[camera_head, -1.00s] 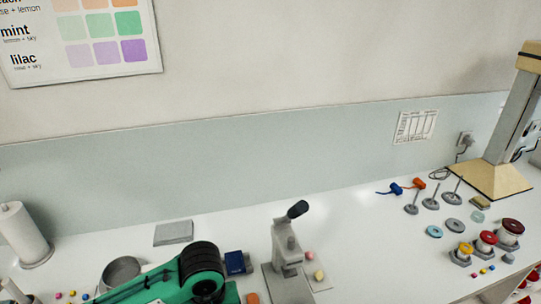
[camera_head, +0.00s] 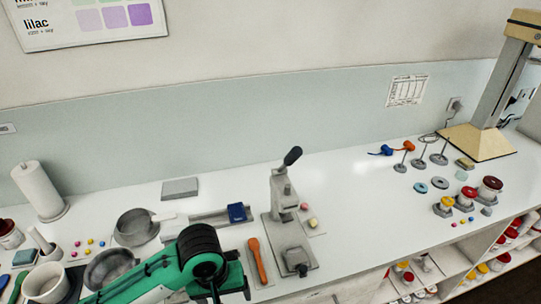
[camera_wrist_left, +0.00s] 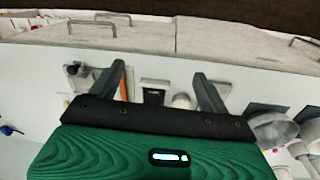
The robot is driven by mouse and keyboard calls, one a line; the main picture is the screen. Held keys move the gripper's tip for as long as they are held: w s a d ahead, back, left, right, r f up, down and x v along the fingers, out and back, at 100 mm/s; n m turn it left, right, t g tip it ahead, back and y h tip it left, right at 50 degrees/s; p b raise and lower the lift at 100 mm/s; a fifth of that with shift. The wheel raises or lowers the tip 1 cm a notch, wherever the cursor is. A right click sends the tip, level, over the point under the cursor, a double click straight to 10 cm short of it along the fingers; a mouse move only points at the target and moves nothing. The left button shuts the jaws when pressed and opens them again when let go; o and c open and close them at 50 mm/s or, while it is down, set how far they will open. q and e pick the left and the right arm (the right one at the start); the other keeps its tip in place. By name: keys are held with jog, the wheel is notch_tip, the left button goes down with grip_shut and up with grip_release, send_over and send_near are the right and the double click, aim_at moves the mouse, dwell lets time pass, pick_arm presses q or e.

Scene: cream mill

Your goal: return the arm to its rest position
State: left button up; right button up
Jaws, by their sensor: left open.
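My left arm, green with a dark round wrist joint (camera_head: 200,246), reaches in from the bottom left over the front of the bench. Its gripper (camera_head: 226,284) points down near the bench's front edge, left of the orange-handled tool (camera_head: 257,260). In the left wrist view the two dark fingers of the left gripper (camera_wrist_left: 161,80) stand wide apart with nothing held between them. My right gripper is in neither view.
A grey lever press (camera_head: 285,205) stands on the white bench right of my arm. Grey pans (camera_head: 136,226), a mortar (camera_head: 46,284) and a paper roll (camera_head: 40,190) stand left. A blue block (camera_head: 237,212) lies behind the arm. Open shelves (camera_head: 470,262) are below right.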

pick_arm(q)
jog(key=s+a+f+m+t+y, duration=0.1)
jog(key=s+a+f+m+t, duration=0.1)
jog(key=s+a+f, duration=0.35)
jog(key=s+a+f+m+t, duration=0.1)
jog(key=s+a+f+m, duration=0.15)
jog(key=s+a, duration=0.5)
notch_tip(320, 180, down, 35)
jog(key=s+g+b, duration=0.1)
jog(key=s+b, duration=0.1)
jog(key=s+a+f+g+b, duration=0.1)
jog(key=s+a+f+b, duration=0.1)
jog(key=s+f, duration=1.6)
notch_tip(320, 180, down, 2)
jog(key=shift+s+a+f, duration=0.15)
jog(key=shift+a+f, duration=0.1)
jog(key=shift+a, duration=0.35)
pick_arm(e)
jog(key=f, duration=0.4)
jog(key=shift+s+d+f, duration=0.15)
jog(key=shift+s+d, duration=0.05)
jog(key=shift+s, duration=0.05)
